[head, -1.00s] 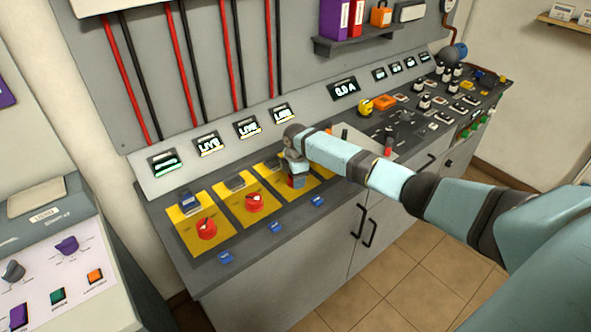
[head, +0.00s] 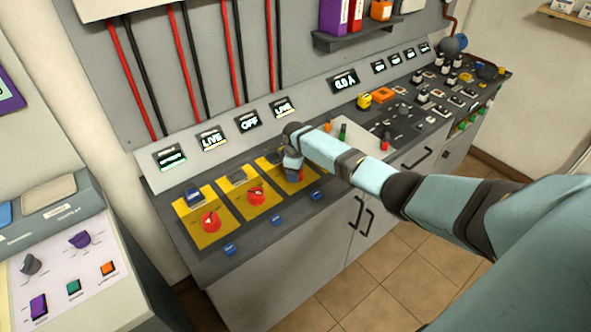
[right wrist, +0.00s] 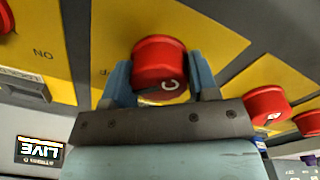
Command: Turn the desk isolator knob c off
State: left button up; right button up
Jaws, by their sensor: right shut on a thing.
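The red knob marked C (right wrist: 158,62) stands on a yellow plate (right wrist: 120,20) in the right wrist view. My right gripper (right wrist: 160,80) has its two blue fingers on either side of this knob and is shut on it. In the head view the same gripper (head: 293,168) reaches down onto the third yellow plate (head: 272,162) and hides most of the knob. Of the row of displays above, the third (head: 248,121) reads OFF; the second (head: 212,138) and fourth (head: 283,107) read LIVE. My left gripper is out of view.
Two more red knobs (head: 211,221) (head: 256,196) sit on yellow plates to the left. Blue tags (head: 230,249) line the desk's front edge. Switches and an orange block (head: 386,95) lie to the right. A separate console (head: 62,260) stands at the left.

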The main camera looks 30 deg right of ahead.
jog(key=shift+d, duration=0.1)
dwell(0.4)
jog(key=o, duration=0.9)
jog(key=r, duration=1.4)
jog(key=shift+s+a+b, duration=0.15)
jog(key=shift+a+b, duration=0.05)
jog(key=shift+b, duration=0.15)
